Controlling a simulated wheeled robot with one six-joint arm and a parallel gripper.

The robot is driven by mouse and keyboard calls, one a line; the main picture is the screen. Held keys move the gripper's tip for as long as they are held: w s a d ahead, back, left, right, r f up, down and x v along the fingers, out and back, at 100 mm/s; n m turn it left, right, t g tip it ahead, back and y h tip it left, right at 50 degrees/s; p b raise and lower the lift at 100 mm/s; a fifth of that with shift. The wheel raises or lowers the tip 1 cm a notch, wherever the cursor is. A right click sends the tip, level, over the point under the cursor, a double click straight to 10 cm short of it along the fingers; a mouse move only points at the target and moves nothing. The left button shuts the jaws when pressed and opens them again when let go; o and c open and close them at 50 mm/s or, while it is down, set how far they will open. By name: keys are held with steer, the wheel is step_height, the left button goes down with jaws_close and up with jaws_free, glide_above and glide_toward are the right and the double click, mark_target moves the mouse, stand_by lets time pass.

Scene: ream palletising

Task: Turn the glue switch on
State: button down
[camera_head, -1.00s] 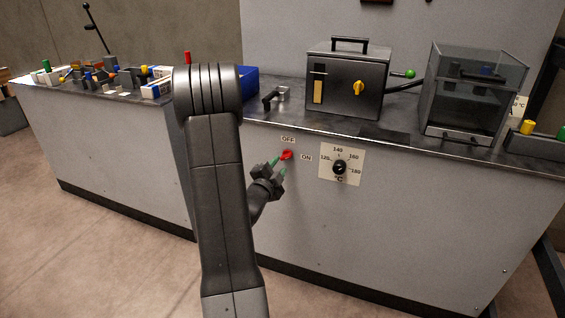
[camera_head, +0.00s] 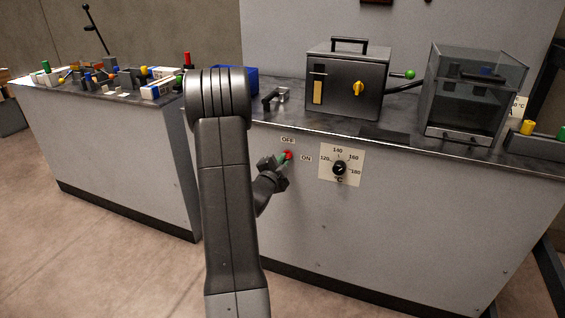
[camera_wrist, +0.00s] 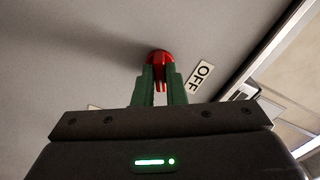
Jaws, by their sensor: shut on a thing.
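The red glue switch (camera_head: 288,154) sits on the grey front panel of the bench, just below the OFF label (camera_head: 288,140) and to the left of the ON label (camera_head: 306,158). In the wrist view the red switch (camera_wrist: 160,58) shows between and beyond the green fingertips, with the OFF label (camera_wrist: 201,76) to its right. My gripper (camera_head: 284,160) has its green fingers at the switch, and it also shows in the wrist view (camera_wrist: 160,84). It is shut on the switch. The fingers and my gripper's body hide part of the knob.
A temperature dial (camera_head: 339,168) is on the panel to the right of the switch. Above it stand a dark metal box (camera_head: 345,85) with a yellow knob and a glass-sided case (camera_head: 470,95). A blue bin (camera_head: 240,80) is partly behind my arm.

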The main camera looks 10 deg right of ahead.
steer(key=shift+f+b, duration=0.15)
steer(key=shift+b, duration=0.3)
steer(key=shift+m+b, duration=3.1)
steer(key=shift+b, duration=1.7)
steer(key=c, duration=1.5)
jaws_free()
